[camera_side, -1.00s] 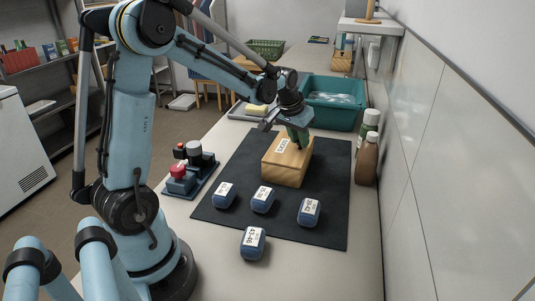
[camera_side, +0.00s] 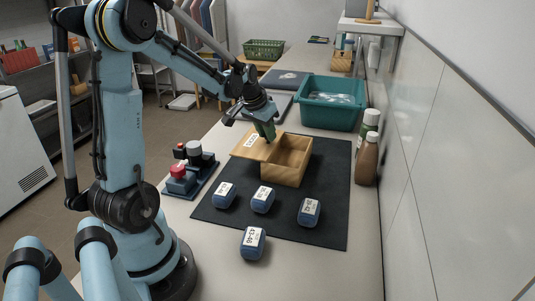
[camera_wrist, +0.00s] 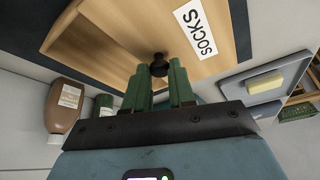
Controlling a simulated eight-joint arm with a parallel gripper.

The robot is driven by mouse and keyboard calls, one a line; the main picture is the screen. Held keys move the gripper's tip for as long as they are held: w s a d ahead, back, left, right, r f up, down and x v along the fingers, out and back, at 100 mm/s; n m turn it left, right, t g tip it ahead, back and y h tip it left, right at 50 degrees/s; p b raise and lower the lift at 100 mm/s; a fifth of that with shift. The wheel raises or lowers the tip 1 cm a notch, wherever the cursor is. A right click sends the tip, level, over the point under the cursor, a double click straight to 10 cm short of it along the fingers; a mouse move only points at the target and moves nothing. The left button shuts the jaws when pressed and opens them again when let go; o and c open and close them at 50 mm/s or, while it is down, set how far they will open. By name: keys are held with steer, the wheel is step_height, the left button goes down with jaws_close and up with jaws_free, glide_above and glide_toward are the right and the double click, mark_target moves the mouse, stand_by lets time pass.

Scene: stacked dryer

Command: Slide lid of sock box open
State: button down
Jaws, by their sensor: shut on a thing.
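The wooden sock box (camera_side: 290,173) stands on the black mat, its right part open and hollow. Its wooden lid (camera_side: 262,148) is shifted to the left and overhangs the box's left side. The lid bears a white label, read as SOCKS in the wrist view (camera_wrist: 195,31). My gripper (camera_side: 267,138) is over the lid, its green fingers shut on the dark lid knob (camera_wrist: 158,66). The open part of the box (camera_wrist: 88,48) shows at left in the wrist view; no contents are visible there.
Several blue labelled bundles (camera_side: 263,199) lie in front of the box. A control unit with a red button (camera_side: 178,171) stands left. A teal bin (camera_side: 330,103) is behind; a brown bottle (camera_side: 367,160) stands right by the wall. A grey tray (camera_side: 264,106) lies behind the gripper.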

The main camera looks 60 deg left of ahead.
steer(key=c, duration=0.9)
jaws_free()
steer(key=shift+c, duration=0.2)
steer(key=shift+r, duration=0.1)
steer(key=v, duration=1.2)
steer(key=shift+d, duration=0.1)
